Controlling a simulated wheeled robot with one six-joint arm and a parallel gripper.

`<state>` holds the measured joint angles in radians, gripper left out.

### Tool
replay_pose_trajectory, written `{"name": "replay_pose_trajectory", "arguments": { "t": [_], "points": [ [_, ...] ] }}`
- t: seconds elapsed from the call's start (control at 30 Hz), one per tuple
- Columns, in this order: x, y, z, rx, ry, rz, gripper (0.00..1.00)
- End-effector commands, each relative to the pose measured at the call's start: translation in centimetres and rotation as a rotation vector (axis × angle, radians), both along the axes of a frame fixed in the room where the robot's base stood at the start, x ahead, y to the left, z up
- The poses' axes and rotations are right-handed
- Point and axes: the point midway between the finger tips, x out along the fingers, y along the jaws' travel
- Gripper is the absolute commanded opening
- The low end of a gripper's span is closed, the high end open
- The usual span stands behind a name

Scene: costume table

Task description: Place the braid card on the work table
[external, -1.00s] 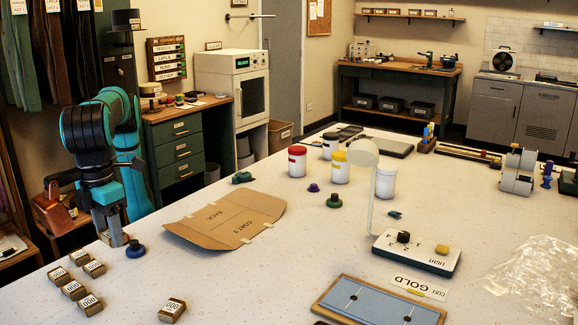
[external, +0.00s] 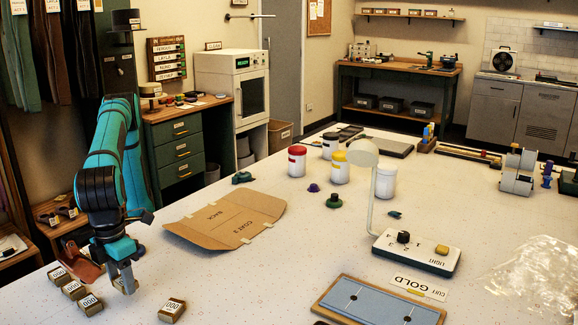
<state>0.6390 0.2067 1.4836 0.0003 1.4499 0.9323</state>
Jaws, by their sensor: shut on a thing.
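My gripper (external: 124,287) points down low over the left front part of the white work table (external: 235,290). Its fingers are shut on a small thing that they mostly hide. I cannot make out that thing's shape, or whether it touches the table. I cannot pick out the braid card for sure anywhere in view. A copper-red piece (external: 85,262) shows beside the wrist, left of the fingers.
Small labelled blocks (external: 73,290) lie left of my gripper, and another block (external: 172,308) lies to its right. A brown cardboard pattern (external: 225,218) lies behind. A lamp base (external: 417,253) and a blue-topped board (external: 380,305) stand farther right.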

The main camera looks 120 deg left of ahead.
Motion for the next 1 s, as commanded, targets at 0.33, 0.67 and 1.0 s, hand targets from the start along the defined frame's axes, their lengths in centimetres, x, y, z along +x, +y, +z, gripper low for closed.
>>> {"name": "replay_pose_trajectory", "arguments": {
  "t": [0.33,0.67,1.0],
  "points": [
    [0.0,0.0,-3.0,0.0,0.001,0.0,0.25],
    [0.0,0.0,-3.2,0.0,0.001,0.0,0.56],
    [0.0,0.0,-3.2,0.0,0.0,0.0,0.68]
  ]
}}
